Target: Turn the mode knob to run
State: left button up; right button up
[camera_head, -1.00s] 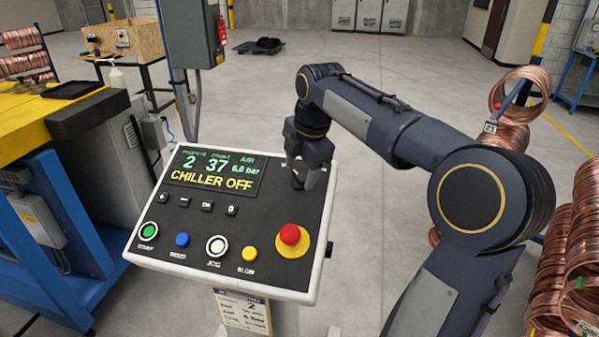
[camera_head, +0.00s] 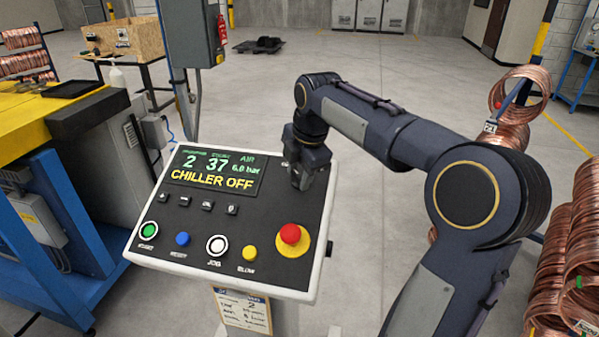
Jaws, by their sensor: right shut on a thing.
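The control panel (camera_head: 250,265) stands tilted in front of me, with a black face and a white rim. Its screen (camera_head: 215,171) reads "CHILLER OFF" in yellow, with "2", "37" and "6.0 bar" above. My right gripper (camera_head: 299,184) points down at the panel's upper right, right of the screen. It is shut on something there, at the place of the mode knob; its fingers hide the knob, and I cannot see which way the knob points. My left gripper is not in view.
The panel also has a red emergency button (camera_head: 290,234), a green button (camera_head: 149,230), a blue button (camera_head: 182,239), a white button (camera_head: 217,245) and a yellow button (camera_head: 249,253). Copper coils (camera_head: 568,270) stand at the right. A yellow-topped bench (camera_head: 30,115) is at the left.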

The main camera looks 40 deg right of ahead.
jog(key=shift+m, duration=0.3)
jog(key=m+t+b, duration=0.1)
jog(key=m+b, duration=0.1)
jog(key=m, duration=0.1)
jog(key=shift+s+f+m, duration=0.1)
jog(key=shift+f+m, duration=0.05)
jog(key=shift+m, duration=0.15)
jog(key=m+t+h+b, duration=0.1)
jog(key=m+b, duration=0.1)
jog(key=m, duration=0.2)
jog(key=shift+b, duration=0.35)
jog(key=m+t+h+b, duration=0.1)
jog(key=m+b, duration=0.1)
jog(key=m, duration=0.3)
jog(key=shift+a, duration=0.15)
jog(key=shift+m+h+b, duration=0.9)
jog(key=shift+m+b, duration=0.05)
jog(key=shift+m, duration=1.35)
jog(key=o, duration=1)
jog(key=shift+s, duration=0.1)
